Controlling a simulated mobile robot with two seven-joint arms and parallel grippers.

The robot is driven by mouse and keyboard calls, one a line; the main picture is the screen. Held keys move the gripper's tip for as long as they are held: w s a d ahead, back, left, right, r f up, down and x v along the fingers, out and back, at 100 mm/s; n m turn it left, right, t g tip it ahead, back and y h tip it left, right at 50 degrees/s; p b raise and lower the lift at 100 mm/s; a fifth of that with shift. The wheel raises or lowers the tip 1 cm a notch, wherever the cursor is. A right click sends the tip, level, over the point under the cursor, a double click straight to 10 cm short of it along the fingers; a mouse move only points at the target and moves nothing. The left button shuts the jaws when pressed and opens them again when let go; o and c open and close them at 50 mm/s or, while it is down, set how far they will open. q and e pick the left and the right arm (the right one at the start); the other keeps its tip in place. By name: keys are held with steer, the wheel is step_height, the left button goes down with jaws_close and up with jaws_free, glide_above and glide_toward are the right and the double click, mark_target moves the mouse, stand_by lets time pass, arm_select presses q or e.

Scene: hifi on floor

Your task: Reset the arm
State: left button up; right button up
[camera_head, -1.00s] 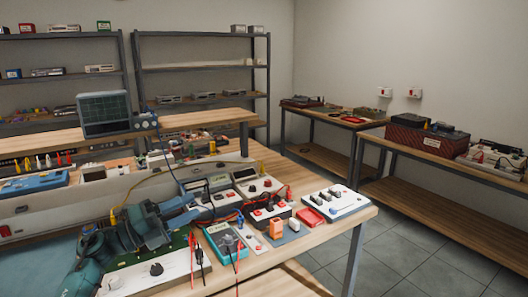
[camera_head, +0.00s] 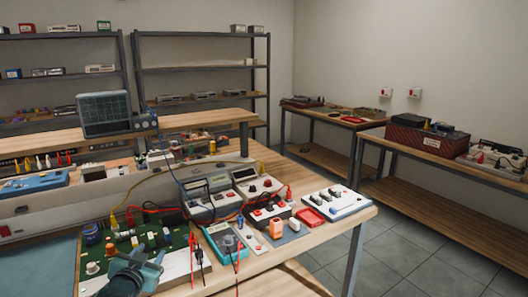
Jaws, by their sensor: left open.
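My left gripper (camera_head: 143,264) is at the bottom left of the head view, low in the picture. It is open, and no object shows between its fingers. It appears over the near edge of a green circuit board (camera_head: 178,238) and a white panel (camera_head: 178,270) on the workbench. I cannot tell whether it touches them. Part of the board and panel is hidden behind it. My right gripper is not in view.
The wooden workbench (camera_head: 262,262) holds grey meters (camera_head: 208,193), a teal multimeter (camera_head: 222,240), a red-and-black switch box (camera_head: 268,212) and a white switch panel (camera_head: 336,202). A raised shelf carries an oscilloscope (camera_head: 104,112). Tiled floor (camera_head: 390,262) is clear at right.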

arm_select(q)
steer(key=s+d+f+g+h, duration=0.2)
steer(key=s+d+f, duration=0.6)
steer(key=s+f, duration=0.45)
steer(key=s+d+f+g, duration=0.1)
steer(key=s+d, duration=0.2)
steer(key=s, duration=0.7)
steer(key=s+d+f+g+h, duration=0.1)
steer(key=s+d, duration=0.3)
steer(key=s, duration=0.6)
steer(key=shift+s+d+f+n+g+h, duration=0.25)
steer(key=shift+f+n+g+h, duration=0.05)
steer(key=shift+f+g, duration=0.25)
stand_by(3.7)
